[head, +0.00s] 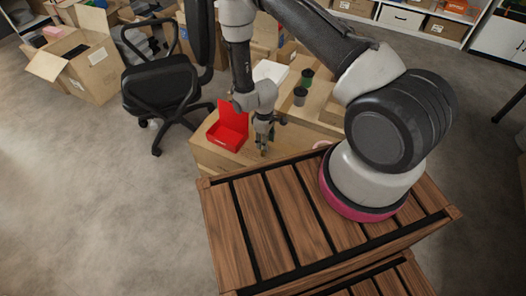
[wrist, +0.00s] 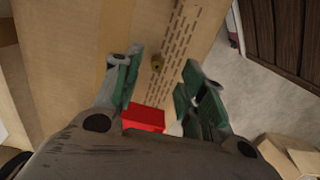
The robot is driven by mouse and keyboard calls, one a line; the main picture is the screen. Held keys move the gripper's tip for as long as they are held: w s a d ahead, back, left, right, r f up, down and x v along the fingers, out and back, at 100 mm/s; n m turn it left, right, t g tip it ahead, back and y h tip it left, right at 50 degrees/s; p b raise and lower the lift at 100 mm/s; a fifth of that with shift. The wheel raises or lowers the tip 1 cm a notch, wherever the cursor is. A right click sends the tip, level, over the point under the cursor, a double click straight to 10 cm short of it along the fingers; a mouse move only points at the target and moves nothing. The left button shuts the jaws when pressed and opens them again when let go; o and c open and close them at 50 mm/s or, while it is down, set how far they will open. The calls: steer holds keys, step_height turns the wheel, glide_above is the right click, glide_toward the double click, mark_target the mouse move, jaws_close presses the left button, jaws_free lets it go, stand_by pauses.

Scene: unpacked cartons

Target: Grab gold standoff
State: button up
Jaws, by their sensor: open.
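The gold standoff (wrist: 157,63) is a small brass-coloured piece on the cardboard surface. In the wrist view it lies ahead of and between my open green-padded fingers. My gripper (wrist: 158,80) is open with nothing between its pads. In the head view my gripper (head: 263,150) points down over the carton top, just right of the red box. A small gold spot shows at its fingertips there, too small to make out well. I cannot tell the height gap between fingertips and standoff.
An open red box (head: 228,137) stands on the carton (head: 215,160) left of my gripper; it shows in the wrist view (wrist: 143,119). Dark cups (head: 300,96) and a white item (head: 270,72) stand behind. An office chair (head: 160,85) is at left, with clear floor in front.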

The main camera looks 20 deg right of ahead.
mark_target(263, 153)
steer(key=shift+w+a+t, duration=0.15)
steer(key=shift+w+t, duration=0.15)
steer(key=shift+w, duration=0.1)
steer(key=shift+f+n, duration=0.3)
steer(key=shift+f, duration=0.05)
steer(key=f, duration=0.7)
steer(key=shift+a, duration=0.25)
steer(key=c, duration=0.9)
